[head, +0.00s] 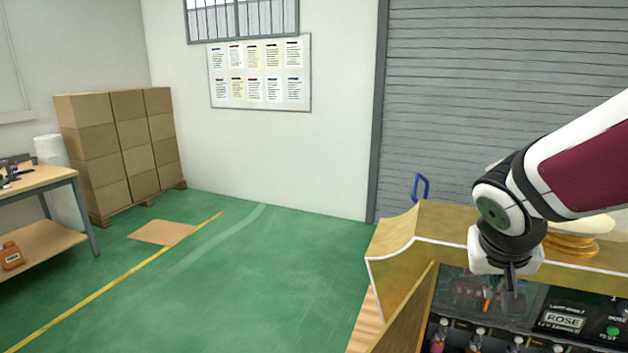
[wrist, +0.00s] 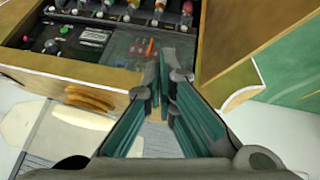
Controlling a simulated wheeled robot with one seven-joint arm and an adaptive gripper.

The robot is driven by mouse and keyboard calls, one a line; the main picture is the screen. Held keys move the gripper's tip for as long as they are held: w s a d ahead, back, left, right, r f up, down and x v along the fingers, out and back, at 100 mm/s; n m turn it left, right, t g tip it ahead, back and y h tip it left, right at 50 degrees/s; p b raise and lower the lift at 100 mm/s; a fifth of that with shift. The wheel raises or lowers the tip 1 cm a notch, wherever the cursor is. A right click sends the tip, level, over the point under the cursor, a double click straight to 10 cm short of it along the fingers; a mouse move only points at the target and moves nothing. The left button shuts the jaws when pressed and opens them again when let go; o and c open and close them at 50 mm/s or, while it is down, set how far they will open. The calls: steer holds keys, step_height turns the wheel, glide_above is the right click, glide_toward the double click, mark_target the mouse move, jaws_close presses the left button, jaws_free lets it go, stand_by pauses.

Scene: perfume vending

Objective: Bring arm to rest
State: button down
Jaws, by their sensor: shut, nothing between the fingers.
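My gripper (wrist: 163,82) is shut and empty in the wrist view, its two fingers together above the front panel of the perfume vending stand. In the head view my gripper (head: 512,298) points down at the right, over the dark inside of the stand. The stand (head: 400,240) is a golden wooden cabinet with a curved side wall; its wooden side also shows in the wrist view (wrist: 235,40). A label reading ROSE (head: 565,321) sits to the right of my gripper. Several small bottles (head: 478,338) stand in a row in the stand.
Stacked cardboard boxes (head: 120,150) stand against the far wall, and a workbench (head: 40,180) is at the left. A blue handle (head: 420,187) rises behind the stand. The green floor (head: 230,270) left of the stand is mostly clear, with a flat cardboard piece (head: 163,232) on it.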

steer(key=s+a+r+n+y+b, duration=0.1)
steer(key=s+a+r+n+y, duration=0.2)
steer(key=s+a, duration=0.7)
steer(key=s+r+y, duration=0.1)
steer(key=s, duration=0.2)
steer(key=shift+s, duration=0.35)
steer(key=shift+r, duration=0.1)
steer(key=shift+a, duration=0.1)
